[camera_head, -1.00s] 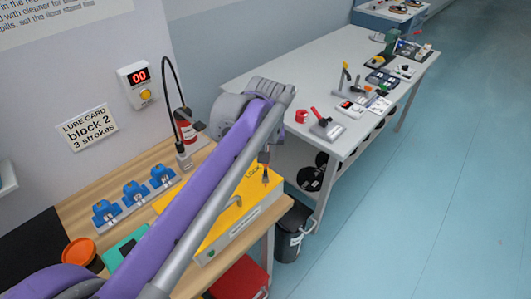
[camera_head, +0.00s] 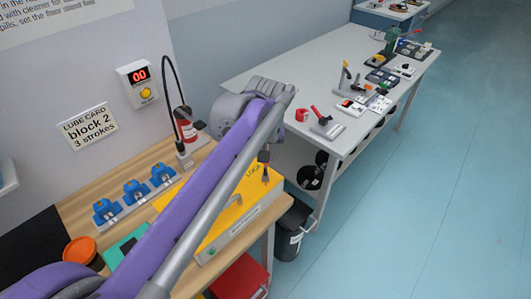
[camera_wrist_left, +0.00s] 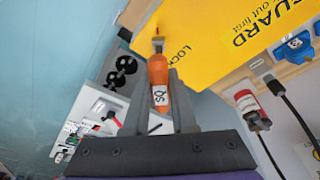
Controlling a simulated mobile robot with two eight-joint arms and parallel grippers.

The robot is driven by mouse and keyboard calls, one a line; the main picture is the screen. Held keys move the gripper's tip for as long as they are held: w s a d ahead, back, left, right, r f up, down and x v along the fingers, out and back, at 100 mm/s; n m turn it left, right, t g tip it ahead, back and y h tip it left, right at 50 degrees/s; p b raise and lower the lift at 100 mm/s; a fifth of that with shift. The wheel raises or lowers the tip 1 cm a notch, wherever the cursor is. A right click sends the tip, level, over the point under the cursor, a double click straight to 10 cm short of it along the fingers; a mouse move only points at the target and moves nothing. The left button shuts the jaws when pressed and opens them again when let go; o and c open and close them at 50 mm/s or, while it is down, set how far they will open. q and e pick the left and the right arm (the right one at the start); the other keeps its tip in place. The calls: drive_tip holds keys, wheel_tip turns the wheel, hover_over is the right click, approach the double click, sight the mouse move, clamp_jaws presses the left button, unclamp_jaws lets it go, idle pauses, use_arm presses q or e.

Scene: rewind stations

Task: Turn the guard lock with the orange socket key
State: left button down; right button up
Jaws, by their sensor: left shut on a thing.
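The orange socket key (camera_wrist_left: 158,72), with a white label on its handle, is gripped in my left gripper (camera_wrist_left: 160,90). Its metal end points away from the fingers, toward the yellow guard cover (camera_wrist_left: 235,30). The cover's "LOCK" lettering shows beside the key; the lock itself is not clear, and I cannot tell whether the key tip touches it. In the head view, my left gripper (camera_head: 265,167) is over the right end of the yellow guard cover (camera_head: 232,210), near the word LOCK. My arm hides part of the cover. My right gripper is not in view.
Several blue blocks (camera_head: 135,191) stand on the wooden bench, left of my arm. A red bottle (camera_head: 186,125) and black hose stand behind the guard. A white table (camera_head: 290,75) with tools is beyond. A dark bin (camera_head: 292,235) stands beside the bench.

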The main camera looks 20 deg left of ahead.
use_arm(q)
drive_tip(key=shift+f+b, duration=0.45)
drive_tip(key=shift+f, duration=0.5)
idle(0.3)
drive_tip(key=shift+r, duration=0.2)
